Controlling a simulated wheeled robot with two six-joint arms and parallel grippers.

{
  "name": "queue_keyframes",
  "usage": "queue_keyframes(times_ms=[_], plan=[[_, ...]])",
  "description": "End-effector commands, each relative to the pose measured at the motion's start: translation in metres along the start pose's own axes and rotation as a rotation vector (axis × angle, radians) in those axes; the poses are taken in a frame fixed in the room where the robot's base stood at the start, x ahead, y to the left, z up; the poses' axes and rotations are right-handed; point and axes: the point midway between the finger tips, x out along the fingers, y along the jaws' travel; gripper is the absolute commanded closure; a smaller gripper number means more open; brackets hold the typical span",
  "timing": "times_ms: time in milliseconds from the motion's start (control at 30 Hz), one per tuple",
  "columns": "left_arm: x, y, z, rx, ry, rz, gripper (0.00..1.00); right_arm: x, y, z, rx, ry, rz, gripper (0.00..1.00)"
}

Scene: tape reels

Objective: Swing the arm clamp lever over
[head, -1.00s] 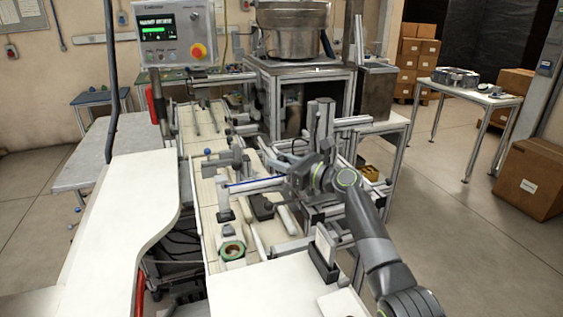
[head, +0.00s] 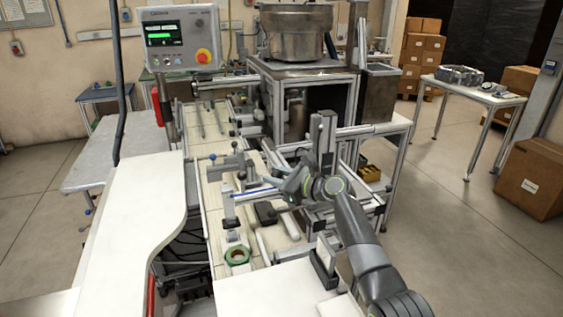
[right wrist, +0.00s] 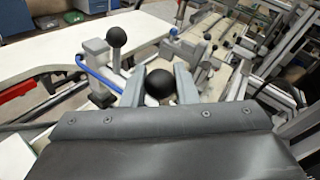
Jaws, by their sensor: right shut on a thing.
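My right gripper (head: 288,190) reaches in from the right over the clamp fixture in the head view. In the right wrist view its two grey fingers (right wrist: 158,82) stand either side of a black ball knob (right wrist: 159,87), shut on it. I take this to be the clamp lever's knob; its stem is hidden below. A blue line (right wrist: 98,73) runs past that block. My left gripper is not in view.
A green-rimmed tape reel (head: 237,256) lies on the machine bed in front of the fixture. An upright grey post (head: 324,143) stands close behind my gripper. A white curved table (head: 135,215) lies left. The control panel (head: 180,38) stands at the back left.

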Motion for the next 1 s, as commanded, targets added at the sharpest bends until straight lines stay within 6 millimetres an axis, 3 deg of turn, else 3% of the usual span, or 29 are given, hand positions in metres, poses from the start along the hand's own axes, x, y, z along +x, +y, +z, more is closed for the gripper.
queue_keyframes(times_ms=[33, 200, 1000], plan=[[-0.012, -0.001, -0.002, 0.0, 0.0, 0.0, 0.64, 0.001, 0.002, 0.005, -0.025, 0.02, 0.003, 1.0], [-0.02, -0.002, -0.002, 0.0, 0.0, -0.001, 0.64, 0.007, 0.011, -0.002, -0.056, 0.042, 0.004, 1.0], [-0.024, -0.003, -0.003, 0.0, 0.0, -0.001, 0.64, 0.015, 0.024, -0.011, -0.052, 0.04, 0.007, 1.0]])
